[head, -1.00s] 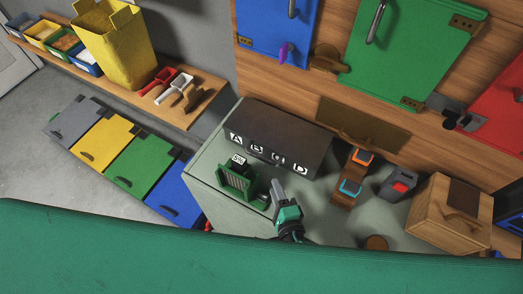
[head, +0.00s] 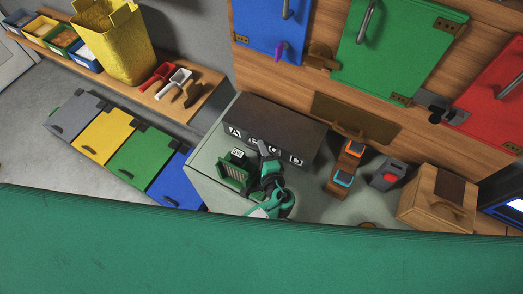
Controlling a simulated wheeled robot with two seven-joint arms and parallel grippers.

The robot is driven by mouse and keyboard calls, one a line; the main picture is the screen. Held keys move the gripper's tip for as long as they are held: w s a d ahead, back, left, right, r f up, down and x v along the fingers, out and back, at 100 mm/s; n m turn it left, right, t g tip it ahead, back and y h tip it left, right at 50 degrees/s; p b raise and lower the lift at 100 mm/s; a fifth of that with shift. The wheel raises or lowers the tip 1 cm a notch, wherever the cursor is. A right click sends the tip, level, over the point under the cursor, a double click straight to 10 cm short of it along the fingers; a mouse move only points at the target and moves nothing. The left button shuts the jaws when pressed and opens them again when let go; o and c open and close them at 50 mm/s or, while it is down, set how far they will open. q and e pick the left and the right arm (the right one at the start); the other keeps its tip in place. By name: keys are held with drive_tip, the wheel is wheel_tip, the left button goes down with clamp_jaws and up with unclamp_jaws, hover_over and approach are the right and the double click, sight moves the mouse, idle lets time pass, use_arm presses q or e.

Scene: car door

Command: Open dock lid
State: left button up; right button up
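A dark brown box (head: 275,120) with a row of white letter labels along its front edge stands on the pale green worktop; it looks like the dock, its broad dark top being the lid. The lid looks closed. My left gripper (head: 263,150) is at the front edge of this box, in front of the middle labels and partly covering them. I cannot tell whether it touches the lid or whether its fingers are apart. My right gripper is not in view.
A small green slotted holder (head: 234,172) stands just left of my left gripper. To the right are a brown stand with orange and blue tops (head: 347,163), a grey and red device (head: 388,174) and a wooden box (head: 437,200). Cabinet doors hang behind.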

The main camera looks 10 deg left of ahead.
use_arm(q)
clamp_jaws()
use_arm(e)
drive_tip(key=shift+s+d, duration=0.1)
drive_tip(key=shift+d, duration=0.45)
use_arm(q)
drive_tip(key=shift+r, duration=0.1)
